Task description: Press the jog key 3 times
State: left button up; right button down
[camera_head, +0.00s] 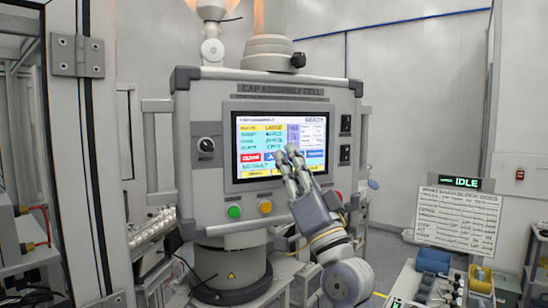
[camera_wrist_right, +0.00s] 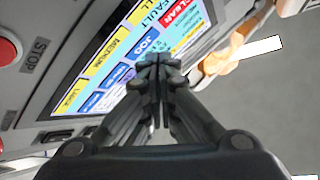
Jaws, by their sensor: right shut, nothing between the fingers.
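The touchscreen (camera_head: 262,135) is lit on the front of the grey operator panel. In the right wrist view the screen appears tilted, and the blue jog key (camera_wrist_right: 147,41) labelled JOG shows just beyond my fingertips. My right gripper (camera_head: 288,153) is shut and empty, its fingers pointing up at the lower part of the screen and hiding some of it. In the wrist view the shut fingertips (camera_wrist_right: 158,63) overlap the screen edge of the key row beside the jog key. I cannot tell whether they touch the glass. My left gripper is not in view.
Below the screen are a green button (camera_head: 234,211) and an amber button (camera_head: 265,206). A red stop button (camera_wrist_right: 8,50) shows in the wrist view. A rotary knob (camera_head: 206,144) sits left of the screen.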

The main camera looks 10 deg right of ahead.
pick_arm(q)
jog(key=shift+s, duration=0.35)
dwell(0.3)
pick_arm(e)
jog(key=shift+w, duration=0.15)
jog(key=shift+w, duration=0.25)
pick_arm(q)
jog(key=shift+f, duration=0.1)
pick_arm(e)
jog(key=shift+w+a, duration=0.1)
jog(key=shift+w, duration=0.15)
dwell(0.4)
jog(key=shift+s, duration=0.15)
dwell(0.3)
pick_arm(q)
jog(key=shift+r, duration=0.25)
pick_arm(e)
jog(key=shift+s, duration=0.55)
pick_arm(q)
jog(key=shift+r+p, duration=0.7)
jog(key=shift+p, duration=0.15)
pick_arm(e)
jog(key=shift+s+d, duration=0.2)
jog(key=shift+s, duration=0.6)
jog(key=shift+s+d, duration=0.15)
jog(key=shift+s, duration=0.7)
jog(key=shift+s+d, duration=0.2)
jog(key=shift+s, duration=0.6)
